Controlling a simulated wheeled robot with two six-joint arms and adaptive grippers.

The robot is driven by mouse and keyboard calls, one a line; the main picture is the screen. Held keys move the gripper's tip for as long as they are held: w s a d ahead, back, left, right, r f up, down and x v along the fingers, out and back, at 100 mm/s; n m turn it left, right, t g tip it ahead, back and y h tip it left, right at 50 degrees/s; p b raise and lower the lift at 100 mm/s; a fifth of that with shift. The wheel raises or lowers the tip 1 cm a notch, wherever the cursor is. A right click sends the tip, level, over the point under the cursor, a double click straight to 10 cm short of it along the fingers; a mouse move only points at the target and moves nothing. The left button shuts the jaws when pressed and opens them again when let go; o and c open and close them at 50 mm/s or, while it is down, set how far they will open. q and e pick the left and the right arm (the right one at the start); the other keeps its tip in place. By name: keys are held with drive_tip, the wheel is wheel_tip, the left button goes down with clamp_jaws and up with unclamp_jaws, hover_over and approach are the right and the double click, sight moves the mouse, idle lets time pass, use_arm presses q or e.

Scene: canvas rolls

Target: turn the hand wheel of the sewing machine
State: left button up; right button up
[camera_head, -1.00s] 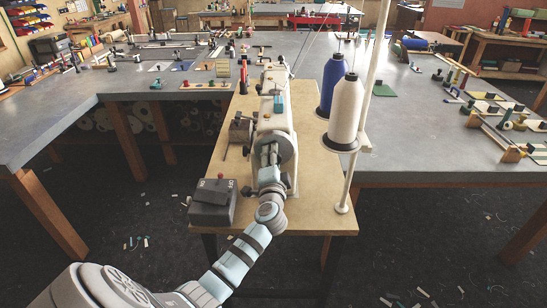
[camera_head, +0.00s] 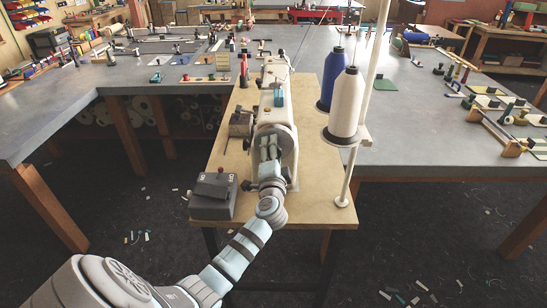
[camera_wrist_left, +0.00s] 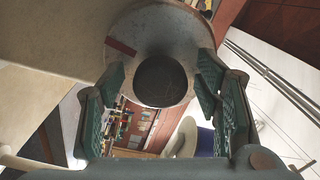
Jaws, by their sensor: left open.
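The pale sewing machine (camera_head: 275,106) stands on a small wooden table, its end facing me. Its round hand wheel (camera_head: 289,146) is at the near end, partly hidden behind my left gripper (camera_head: 268,150). In the left wrist view the hand wheel (camera_wrist_left: 190,92) is a worn grey disc with a dark round hub (camera_wrist_left: 160,80) and a red mark at upper left. My left gripper's green-padded fingers (camera_wrist_left: 160,75) are open, one on each side of the wheel. I cannot tell whether the pads touch its rim. My right gripper is not in view.
A white thread cone (camera_head: 346,103) and a blue one (camera_head: 332,78) stand right of the machine beside a pale pole (camera_head: 366,110). A grey box with a red knob (camera_head: 213,195) sits at the wooden table's (camera_head: 310,212) front left. Large grey tables (camera_head: 430,140) flank it.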

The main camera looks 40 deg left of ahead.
use_arm(q)
drive_tip(key=v, duration=1.1)
drive_tip(key=shift+s+d, duration=0.3)
drive_tip(key=shift+a, duration=0.1)
